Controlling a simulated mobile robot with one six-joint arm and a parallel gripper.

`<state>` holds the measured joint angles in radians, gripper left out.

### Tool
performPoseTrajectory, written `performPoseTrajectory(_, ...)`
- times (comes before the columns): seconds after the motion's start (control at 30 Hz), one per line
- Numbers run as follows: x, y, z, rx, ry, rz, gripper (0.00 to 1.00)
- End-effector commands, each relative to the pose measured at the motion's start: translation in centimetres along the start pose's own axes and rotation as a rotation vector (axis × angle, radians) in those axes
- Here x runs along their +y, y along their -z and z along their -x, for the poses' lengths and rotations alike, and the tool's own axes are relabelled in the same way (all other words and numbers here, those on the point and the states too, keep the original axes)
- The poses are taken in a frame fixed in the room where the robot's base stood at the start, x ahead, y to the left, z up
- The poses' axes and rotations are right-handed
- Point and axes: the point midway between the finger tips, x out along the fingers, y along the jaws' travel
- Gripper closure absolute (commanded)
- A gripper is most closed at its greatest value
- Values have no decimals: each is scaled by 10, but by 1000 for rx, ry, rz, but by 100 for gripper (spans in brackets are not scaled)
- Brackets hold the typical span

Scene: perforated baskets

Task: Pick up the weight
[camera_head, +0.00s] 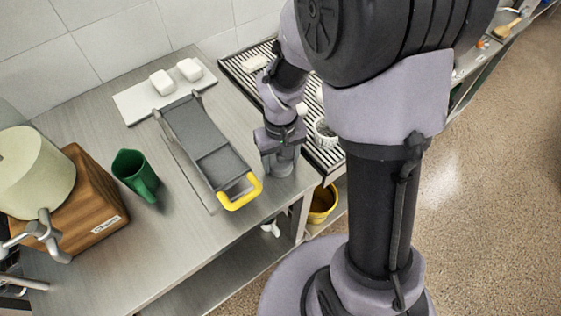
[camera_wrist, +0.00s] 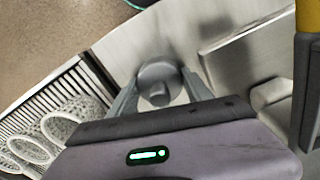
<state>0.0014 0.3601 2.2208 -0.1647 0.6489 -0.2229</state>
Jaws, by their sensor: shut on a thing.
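The weight (camera_wrist: 160,84) is a grey round piece with a raised knob on top, seen from above in the wrist view. My gripper (camera_wrist: 163,95) has one finger on each side of it and is shut on it. In the head view my gripper (camera_head: 278,165) points down at the right end of the metal table (camera_head: 180,225), beside the grey press tray with the yellow handle. The weight is mostly hidden by my gripper there, and I cannot tell whether it touches the table.
The grey tray (camera_head: 190,130) with a yellow handle (camera_head: 241,194) stands close to the left of my gripper. A green jug (camera_head: 135,175) and a wooden block (camera_head: 88,205) are farther left. White perforated baskets (camera_wrist: 70,122) stand on the slatted rack (camera_wrist: 50,90). White blocks lie on a board (camera_head: 135,103).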

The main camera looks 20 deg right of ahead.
Motion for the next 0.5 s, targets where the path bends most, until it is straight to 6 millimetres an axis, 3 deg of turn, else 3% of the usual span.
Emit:
performPoseTrajectory(0.03, 0, 0, 0, 0, 0, 0, 84)
performPoseTrajectory(0.13, 0, 0, 0, 0, 0, 0, 100)
performPoseTrajectory(0.5, 0, 1, 4, 2, 0, 0, 100)
